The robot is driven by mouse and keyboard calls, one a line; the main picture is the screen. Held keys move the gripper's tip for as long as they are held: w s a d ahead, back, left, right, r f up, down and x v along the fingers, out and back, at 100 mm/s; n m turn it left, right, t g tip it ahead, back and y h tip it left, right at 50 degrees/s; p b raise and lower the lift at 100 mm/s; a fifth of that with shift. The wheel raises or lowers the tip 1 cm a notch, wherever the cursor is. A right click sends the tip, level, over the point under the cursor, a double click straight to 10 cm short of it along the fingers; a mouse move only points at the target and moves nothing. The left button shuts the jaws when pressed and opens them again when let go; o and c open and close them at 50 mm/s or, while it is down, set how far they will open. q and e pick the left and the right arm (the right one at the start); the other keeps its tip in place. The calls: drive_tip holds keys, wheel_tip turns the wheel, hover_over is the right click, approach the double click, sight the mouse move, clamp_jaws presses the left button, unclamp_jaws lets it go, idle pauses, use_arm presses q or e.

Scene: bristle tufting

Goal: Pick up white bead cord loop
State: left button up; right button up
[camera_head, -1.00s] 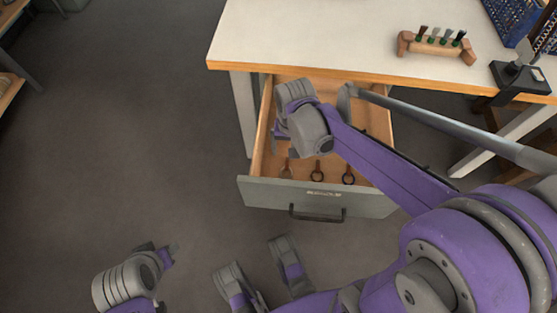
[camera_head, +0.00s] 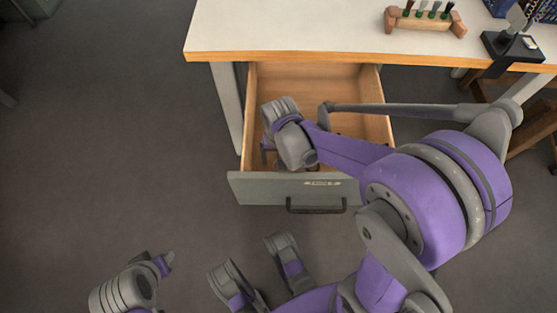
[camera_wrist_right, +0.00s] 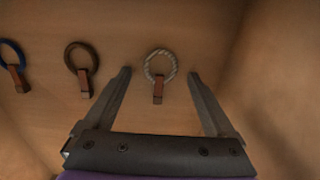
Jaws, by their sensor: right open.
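The white bead cord loop (camera_wrist_right: 158,82) is a pale twisted ring with a reddish-brown tag. It lies on the wooden drawer floor in the right wrist view. My right gripper (camera_wrist_right: 160,76) is open and empty, with one finger on either side of the loop and apart from it. In the head view my right wrist (camera_head: 290,135) reaches down into the open drawer (camera_head: 292,188). The loops and my right fingertips are hidden there behind the wrist and drawer front.
A brown loop (camera_wrist_right: 83,60) and a blue loop (camera_wrist_right: 13,58) lie left of the white one. The drawer wall (camera_wrist_right: 262,75) stands close on the right. Above the drawer, the table (camera_head: 300,30) carries a wooden holder (camera_head: 425,22) with several brushes and a black stand (camera_head: 510,46).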

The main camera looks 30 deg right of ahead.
drive_tip(key=shift+c, duration=0.2)
drive_tip(key=shift+r, duration=0.1)
drive_tip(key=c, duration=1.4)
